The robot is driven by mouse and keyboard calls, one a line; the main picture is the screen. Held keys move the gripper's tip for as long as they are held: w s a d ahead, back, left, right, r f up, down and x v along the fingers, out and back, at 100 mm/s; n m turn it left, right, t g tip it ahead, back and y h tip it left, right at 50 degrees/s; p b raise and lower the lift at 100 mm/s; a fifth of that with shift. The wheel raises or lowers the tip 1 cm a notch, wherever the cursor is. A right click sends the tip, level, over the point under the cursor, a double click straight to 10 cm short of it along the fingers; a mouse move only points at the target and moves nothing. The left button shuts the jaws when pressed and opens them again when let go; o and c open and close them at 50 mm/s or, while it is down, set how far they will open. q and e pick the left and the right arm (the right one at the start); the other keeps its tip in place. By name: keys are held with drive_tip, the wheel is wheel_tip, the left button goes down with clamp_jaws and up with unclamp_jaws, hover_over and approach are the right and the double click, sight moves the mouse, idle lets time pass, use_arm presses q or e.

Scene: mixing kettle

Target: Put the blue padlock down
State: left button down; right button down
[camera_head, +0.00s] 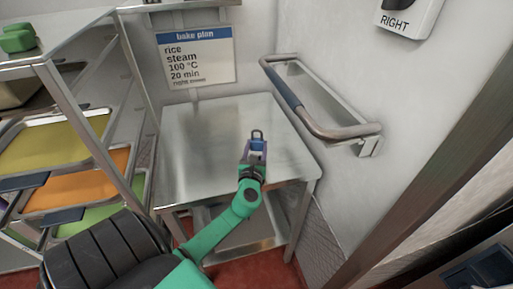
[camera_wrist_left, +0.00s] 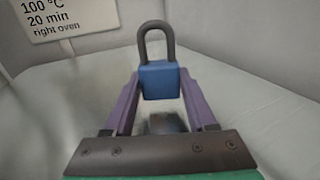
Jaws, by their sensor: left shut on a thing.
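The blue padlock (camera_head: 257,146) has a blue body and a grey shackle that points up. It is held between the purple fingers of my left gripper (camera_head: 254,153), over the steel table (camera_head: 190,150) in the head view. In the left wrist view the padlock (camera_wrist_left: 159,80) sits upright between the two fingertips of my left gripper (camera_wrist_left: 160,90). A dark blurred patch shows below it on the table top. I cannot tell whether the padlock touches the table. My right gripper is in neither view.
A sign headed "bake plan" (camera_head: 197,57) is on the wall behind the table. A metal rail (camera_head: 310,115) sticks out on the right. A rack with yellow, orange and green trays (camera_head: 75,178) stands at left. The table top around the gripper is clear.

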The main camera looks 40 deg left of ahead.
use_arm(q)
drive_tip(key=shift+c, duration=1)
unclamp_jaws()
drive_tip(key=shift+d+f, duration=0.1)
drive_tip(key=shift+f, duration=0.2)
drive_tip(key=shift+r, duration=0.2)
drive_tip(key=shift+r+p, duration=0.5)
drive_tip(key=shift+p, duration=0.2)
drive_tip(key=b+v, duration=0.2)
drive_tip(key=v, duration=0.9)
drive_tip(key=shift+s+d, duration=0.1)
drive_tip(key=shift+s, duration=0.15)
drive_tip(key=shift+s+d, duration=0.1)
drive_tip(key=shift+s, duration=0.1)
